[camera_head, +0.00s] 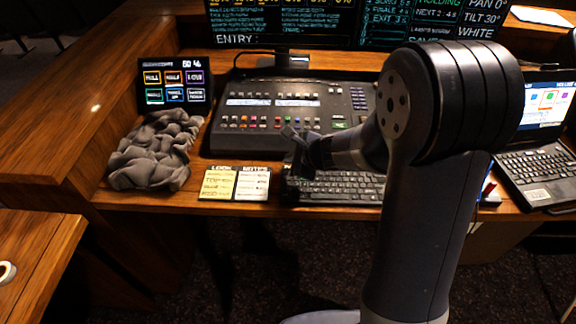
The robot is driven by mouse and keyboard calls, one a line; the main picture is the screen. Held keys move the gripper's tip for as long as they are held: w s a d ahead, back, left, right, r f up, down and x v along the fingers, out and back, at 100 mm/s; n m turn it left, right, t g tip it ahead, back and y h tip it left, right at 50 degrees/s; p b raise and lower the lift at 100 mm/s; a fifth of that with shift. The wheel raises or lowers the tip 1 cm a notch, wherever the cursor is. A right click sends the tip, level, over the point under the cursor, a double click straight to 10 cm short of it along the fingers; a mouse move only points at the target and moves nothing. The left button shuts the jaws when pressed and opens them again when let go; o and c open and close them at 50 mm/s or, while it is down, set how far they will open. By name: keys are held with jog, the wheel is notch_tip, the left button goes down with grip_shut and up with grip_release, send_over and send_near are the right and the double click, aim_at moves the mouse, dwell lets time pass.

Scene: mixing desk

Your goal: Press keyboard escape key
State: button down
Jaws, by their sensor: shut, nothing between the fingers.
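A black keyboard (345,187) lies on the desk in front of the mixing console, partly behind my arm. Its upper left corner, where an escape key would sit, is hidden by my gripper. My gripper (291,177) is shut and empty, pointing down over the keyboard's left end. I cannot tell whether its tips touch a key.
Yellow look notes (235,184) lie just left of the keyboard. The mixing console (280,104) stands behind it. A crumpled grey cloth (155,150) and small touch screen (174,84) are at left. A laptop (540,165) is at right. Monitors (280,20) stand at the back.

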jog(key=shift+r+p, duration=2.05)
jog(key=shift+r, duration=0.45)
jog(key=shift+f, duration=0.1)
dwell(0.6)
